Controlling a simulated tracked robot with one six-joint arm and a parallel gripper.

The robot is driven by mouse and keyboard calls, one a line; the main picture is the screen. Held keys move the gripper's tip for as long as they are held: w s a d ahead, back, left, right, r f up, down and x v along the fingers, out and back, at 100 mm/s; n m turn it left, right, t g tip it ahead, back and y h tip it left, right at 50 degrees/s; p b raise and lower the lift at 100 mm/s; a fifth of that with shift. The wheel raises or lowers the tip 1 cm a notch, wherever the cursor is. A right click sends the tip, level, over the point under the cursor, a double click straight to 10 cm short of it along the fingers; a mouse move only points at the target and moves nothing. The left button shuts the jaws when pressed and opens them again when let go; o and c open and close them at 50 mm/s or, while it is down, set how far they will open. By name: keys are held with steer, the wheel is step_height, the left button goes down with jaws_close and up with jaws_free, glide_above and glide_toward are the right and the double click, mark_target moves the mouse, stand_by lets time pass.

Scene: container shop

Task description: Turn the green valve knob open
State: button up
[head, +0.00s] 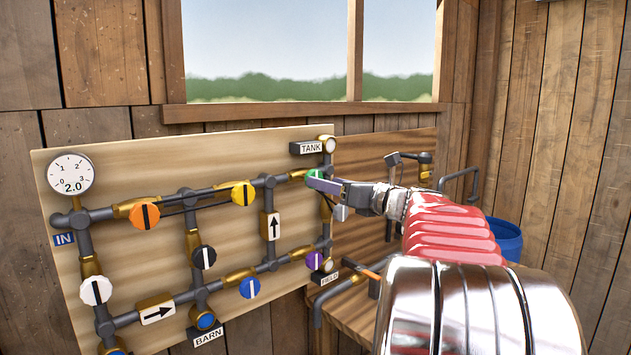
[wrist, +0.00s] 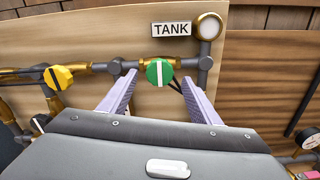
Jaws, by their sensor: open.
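The green valve knob (wrist: 159,72) sits on the pipe just left of the TANK outlet in the wrist view, with a white stripe that stands upright, across the pipe. In the head view the green knob (head: 315,176) is partly hidden behind my gripper (head: 328,187). In the wrist view my gripper (wrist: 160,98) is open and empty, its two pale purple fingers reaching up on either side below the knob. I cannot tell whether either finger touches the knob.
A wooden panel (head: 150,265) carries pipes, a gauge (head: 71,174) reading 2.0, and several other coloured knobs, with a yellow knob (head: 244,193) left of the green one. A TANK sign (head: 311,147) is above. A blue barrel (head: 505,240) stands at right.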

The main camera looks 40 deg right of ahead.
steer(key=shift+w, duration=2.7)
steer(key=c, duration=1.1)
